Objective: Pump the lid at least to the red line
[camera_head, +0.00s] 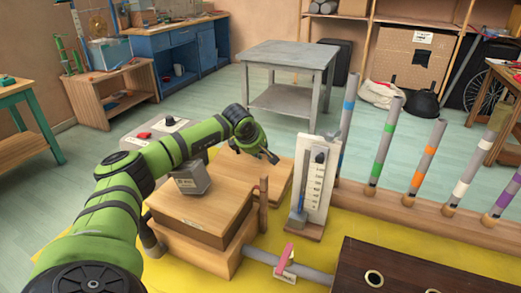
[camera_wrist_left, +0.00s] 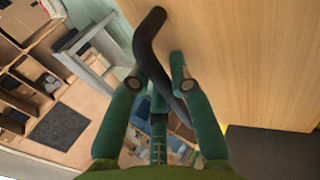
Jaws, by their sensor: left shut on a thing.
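My left arm reaches in from the left in the head view, and its gripper (camera_head: 268,153) is low over the far part of a wooden box top. In the left wrist view, the gripper (camera_wrist_left: 157,78) is shut on a dark bent handle (camera_wrist_left: 149,42) that runs between its fingers. The handle sits against a broad wooden panel (camera_wrist_left: 235,55), which seems to be the lid. In the head view the wooden lid (camera_head: 207,208) lies partly behind my arm. An upright white gauge (camera_head: 318,185) with a blue strip stands just right of it. I cannot make out a red line.
Several grey pipes with coloured bands (camera_head: 383,143) stand in a wooden rail at the right. A dark wooden box with ringed holes (camera_head: 400,266) is at front right. A grey pipe with a pink tag (camera_head: 284,262) lies between. A grey table (camera_head: 291,55) stands behind.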

